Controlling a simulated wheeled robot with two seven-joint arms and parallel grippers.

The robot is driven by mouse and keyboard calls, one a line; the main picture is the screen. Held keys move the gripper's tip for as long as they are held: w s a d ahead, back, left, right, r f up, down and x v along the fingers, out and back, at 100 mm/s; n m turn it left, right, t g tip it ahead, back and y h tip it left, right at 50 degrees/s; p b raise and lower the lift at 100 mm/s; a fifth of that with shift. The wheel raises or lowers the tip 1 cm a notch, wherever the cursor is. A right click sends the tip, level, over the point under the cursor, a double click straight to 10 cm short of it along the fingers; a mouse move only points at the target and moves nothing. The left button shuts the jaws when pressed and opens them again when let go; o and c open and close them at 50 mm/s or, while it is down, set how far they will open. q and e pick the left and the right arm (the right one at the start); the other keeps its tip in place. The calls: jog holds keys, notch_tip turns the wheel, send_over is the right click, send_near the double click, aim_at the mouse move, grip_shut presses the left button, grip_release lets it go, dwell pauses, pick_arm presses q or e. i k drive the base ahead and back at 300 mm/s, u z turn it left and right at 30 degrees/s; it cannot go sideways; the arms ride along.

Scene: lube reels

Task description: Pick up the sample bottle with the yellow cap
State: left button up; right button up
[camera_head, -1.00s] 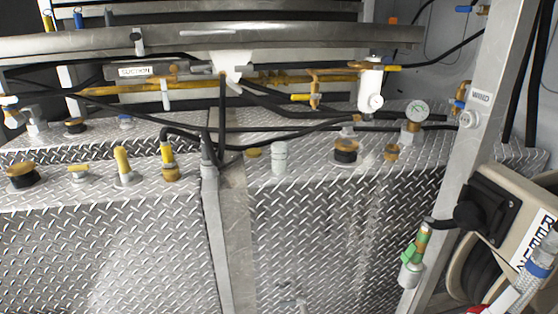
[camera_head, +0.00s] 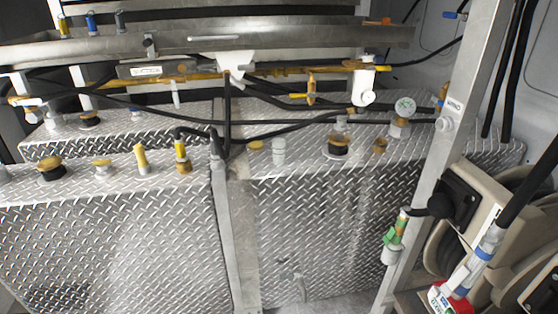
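The sample bottle with the yellow cap (camera_head: 64,26) stands upright at the top left, in the long metal tray (camera_head: 200,44) above the tanks. It is small in view and its lower part is hard to make out. A bottle with a blue cap (camera_head: 91,23) stands just right of it, and one with a grey cap (camera_head: 120,21) right of that. Neither of my grippers shows in the head view.
Diamond-plate tanks (camera_head: 110,240) with caps and fittings fill the middle, below yellow pipes and black hoses. A slanted metal post (camera_head: 440,150) and a beige hose reel (camera_head: 480,225) with a hose nozzle (camera_head: 470,272) stand at the right.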

aim_at(278, 145)
jog(key=z, duration=0.5)
jog(key=i, duration=1.35)
jog(key=u, duration=0.7)
